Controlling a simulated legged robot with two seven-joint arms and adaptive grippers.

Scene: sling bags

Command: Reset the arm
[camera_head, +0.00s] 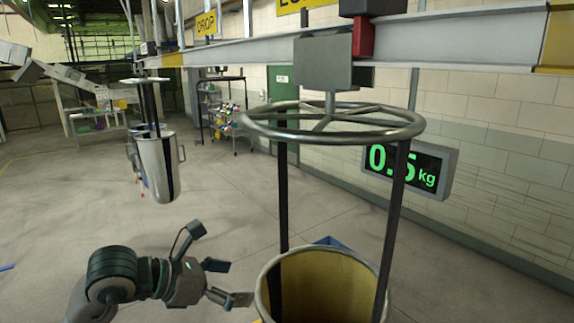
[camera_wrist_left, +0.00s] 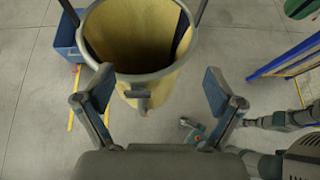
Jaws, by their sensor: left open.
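My left gripper (camera_head: 222,264) is at the lower left of the head view, its dark fingers spread apart with nothing between them. It is left of the hanging sling bag (camera_head: 325,280) and apart from it. In the left wrist view the two blue-padded fingers (camera_wrist_left: 160,92) stand wide open, with the bag (camera_wrist_left: 135,75) beyond them. The bag has a yellow inside, a grey rim and black straps up to a metal ring (camera_head: 333,123). Part of another arm of mine shows at the right of the wrist view; its gripper's state is unclear.
A lit display (camera_head: 409,166) reading 0.5 kg is on the right wall. A second, metallic bag (camera_head: 157,165) hangs farther back at left. A rail (camera_head: 440,40) crosses the top. A blue bin (camera_wrist_left: 67,40) stands behind the bag. The floor at left is mostly clear.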

